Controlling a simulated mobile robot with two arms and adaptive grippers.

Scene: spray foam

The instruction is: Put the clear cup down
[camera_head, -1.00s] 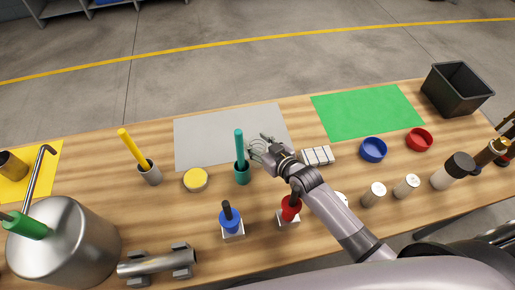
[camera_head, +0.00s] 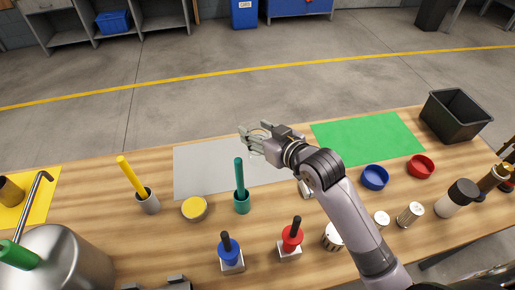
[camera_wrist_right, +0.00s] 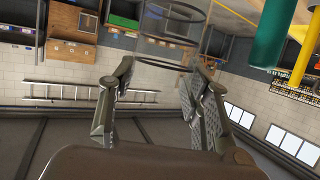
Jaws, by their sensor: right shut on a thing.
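The clear cup (camera_wrist_right: 168,38) shows in the right wrist view as a see-through outline with two dark rings, between and beyond my fingertips. My right gripper (camera_head: 248,141) is shut on it; it also shows in the right wrist view (camera_wrist_right: 163,78). In the head view the gripper is above the grey mat (camera_head: 200,165), and the cup is too faint there to make out well.
A yellow stick in a grey cup (camera_head: 147,200) and a yellow-topped tin (camera_head: 194,208) stand left. Blue (camera_head: 229,252) and red (camera_head: 291,236) handled pieces stand in front. The green mat (camera_head: 365,138) is bare. A black bin (camera_head: 455,116) stands far right.

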